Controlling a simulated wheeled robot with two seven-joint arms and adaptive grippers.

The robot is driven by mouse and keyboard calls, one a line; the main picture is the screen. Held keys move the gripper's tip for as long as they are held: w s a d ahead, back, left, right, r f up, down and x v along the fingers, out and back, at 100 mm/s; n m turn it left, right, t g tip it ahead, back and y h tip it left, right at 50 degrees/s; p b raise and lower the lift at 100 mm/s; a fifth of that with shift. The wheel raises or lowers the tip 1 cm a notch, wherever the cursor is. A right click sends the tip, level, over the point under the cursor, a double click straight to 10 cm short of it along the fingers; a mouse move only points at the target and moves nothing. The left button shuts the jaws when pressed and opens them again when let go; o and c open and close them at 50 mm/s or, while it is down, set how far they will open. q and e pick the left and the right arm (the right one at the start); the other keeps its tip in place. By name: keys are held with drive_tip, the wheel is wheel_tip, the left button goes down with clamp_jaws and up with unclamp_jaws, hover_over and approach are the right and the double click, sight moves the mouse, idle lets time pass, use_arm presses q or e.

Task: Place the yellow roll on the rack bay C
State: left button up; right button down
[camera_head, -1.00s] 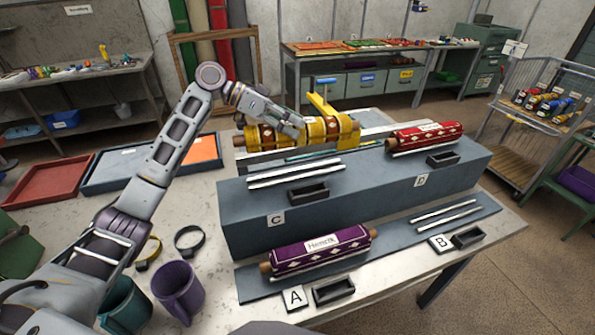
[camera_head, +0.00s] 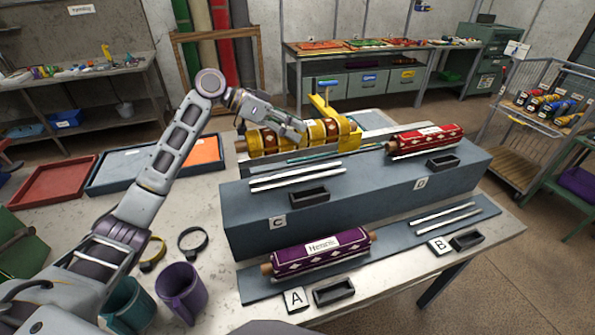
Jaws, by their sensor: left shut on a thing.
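The yellow roll (camera_head: 325,130), patterned with red-brown bands and pale diamonds, lies behind the rack at the yellow-framed scrubber (camera_head: 319,105). My left gripper (camera_head: 299,131) is shut on the yellow roll from above, near its middle. Whether the roll is raised off its support cannot be told. My right gripper is not in view.
A red roll (camera_head: 425,139) lies in bay D and a purple roll (camera_head: 320,251) in bay A. Bay B (camera_head: 443,218) has empty rails. A purple mug (camera_head: 182,291), a teal mug (camera_head: 128,306) and rings stand near my left arm.

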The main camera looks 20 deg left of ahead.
sight(293, 146)
use_arm(q)
drive_tip(key=shift+f, duration=0.5)
wheel_tip(293, 146, down, 4)
drive_tip(key=shift+r, duration=0.1)
drive_tip(key=shift+f, duration=0.65)
drive_tip(key=shift+f+p, duration=0.1)
drive_tip(key=shift+p, duration=0.2)
drive_tip(key=shift+f, duration=1.75)
drive_tip(key=shift+f, duration=0.1)
drive_tip(key=o, duration=1.4)
drive_tip(key=shift+f, duration=0.1)
